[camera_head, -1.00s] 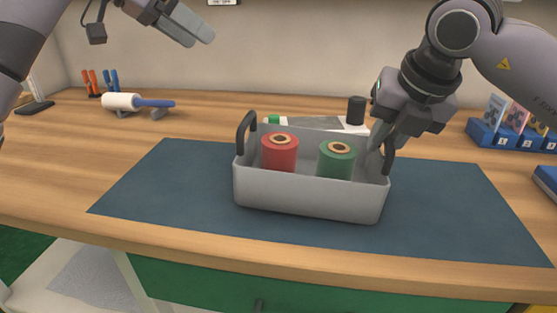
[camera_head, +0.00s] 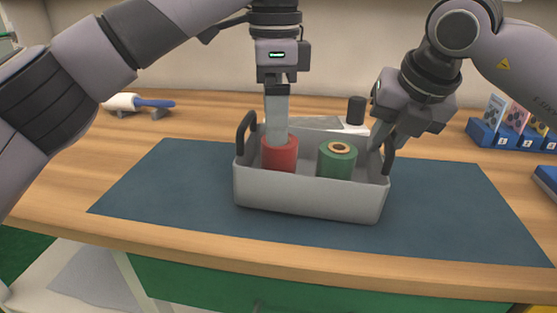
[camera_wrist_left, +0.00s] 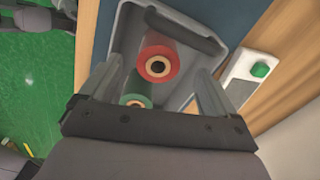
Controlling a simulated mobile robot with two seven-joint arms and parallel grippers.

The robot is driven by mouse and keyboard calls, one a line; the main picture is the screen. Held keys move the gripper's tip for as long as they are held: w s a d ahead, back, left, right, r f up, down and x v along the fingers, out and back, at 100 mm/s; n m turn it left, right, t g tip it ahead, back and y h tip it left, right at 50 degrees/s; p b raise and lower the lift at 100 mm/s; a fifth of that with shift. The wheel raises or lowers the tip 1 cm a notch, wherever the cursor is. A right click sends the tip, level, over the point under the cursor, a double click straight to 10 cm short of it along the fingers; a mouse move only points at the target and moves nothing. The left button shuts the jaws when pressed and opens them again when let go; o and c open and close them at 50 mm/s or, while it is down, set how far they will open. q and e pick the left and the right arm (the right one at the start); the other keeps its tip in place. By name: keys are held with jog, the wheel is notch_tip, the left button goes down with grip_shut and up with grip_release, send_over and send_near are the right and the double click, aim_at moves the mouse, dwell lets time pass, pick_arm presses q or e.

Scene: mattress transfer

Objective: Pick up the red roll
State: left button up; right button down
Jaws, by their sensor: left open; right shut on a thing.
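The red roll (camera_head: 279,154) stands upright in the left part of a grey bin (camera_head: 310,199). The left wrist view shows the red roll (camera_wrist_left: 158,65) end-on, with a tan core and dark hole. My left gripper (camera_head: 277,138) points straight down over it. Its open fingers show on either side of the roll in the left wrist view, not closed on it; their exact depth is unclear. The near finger hides the roll's top in the head view. My right gripper (camera_head: 380,138) is shut on the bin's right handle (camera_head: 389,154).
A green roll (camera_head: 337,161) stands beside the red one in the bin. The bin's left handle (camera_head: 246,132) rises close to my left gripper. A dark cylinder (camera_head: 356,110) stands behind. The blue mat (camera_head: 160,190) is clear on both sides of the bin.

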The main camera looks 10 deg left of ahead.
aim_at(277, 160)
pick_arm(q)
jog(key=f, duration=0.8)
jog(key=shift+d+f, duration=0.2)
jog(key=shift+f, duration=0.1)
pick_arm(e)
jog(key=shift+r, duration=0.15)
pick_arm(q)
jog(key=c, duration=1.3)
jog(key=shift+o, duration=0.2)
notch_tip(277, 160, up, 18)
jog(key=shift+r, duration=0.1)
pick_arm(e)
jog(key=c, duration=1)
grip_release()
